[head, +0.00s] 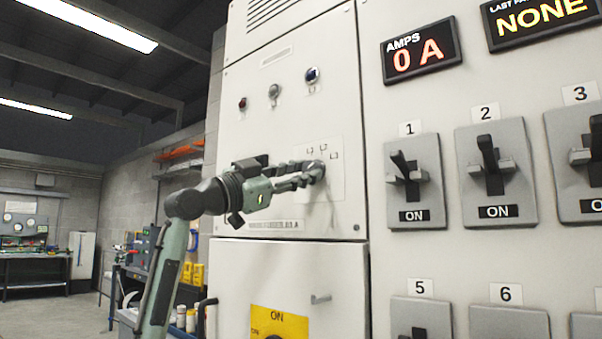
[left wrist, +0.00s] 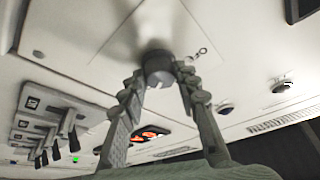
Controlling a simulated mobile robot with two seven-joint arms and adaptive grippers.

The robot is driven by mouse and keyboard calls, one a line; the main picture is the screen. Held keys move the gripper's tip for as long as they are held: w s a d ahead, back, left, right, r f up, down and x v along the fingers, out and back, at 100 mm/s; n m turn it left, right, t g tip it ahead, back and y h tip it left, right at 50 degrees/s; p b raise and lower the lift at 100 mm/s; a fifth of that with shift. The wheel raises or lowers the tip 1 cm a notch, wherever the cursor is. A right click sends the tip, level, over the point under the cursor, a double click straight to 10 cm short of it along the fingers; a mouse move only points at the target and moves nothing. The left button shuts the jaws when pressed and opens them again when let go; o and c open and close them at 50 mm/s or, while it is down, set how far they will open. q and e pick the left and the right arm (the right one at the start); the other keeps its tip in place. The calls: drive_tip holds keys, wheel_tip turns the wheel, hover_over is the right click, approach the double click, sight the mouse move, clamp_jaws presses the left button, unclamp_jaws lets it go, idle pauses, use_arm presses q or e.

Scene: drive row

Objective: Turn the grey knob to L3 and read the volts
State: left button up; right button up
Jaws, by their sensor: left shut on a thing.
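The grey knob (head: 317,170) is on the upper cabinet panel, with small labels (head: 322,149) around its top that look like L1, L2 and L3. My left gripper (head: 312,173) is shut on the knob, its fingers reaching in from the left. In the left wrist view the knob (left wrist: 158,66) sits between the two fingertips (left wrist: 160,78). The knob's pointer direction is too small and covered to tell. A display (head: 421,50) marked AMPS reads 0 A. No volts reading shows in the head view. My right gripper is in neither view.
Above the knob are a red, a grey and a dark blue lamp (head: 312,75). To the right are numbered lever switches (head: 414,180), with 1, 2 and 3 marked ON. A workbench (head: 35,265) stands far left.

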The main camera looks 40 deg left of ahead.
use_arm(q)
drive_tip(key=o, duration=1.2)
drive_tip(key=shift+c, duration=0.2)
drive_tip(key=v, duration=1.2)
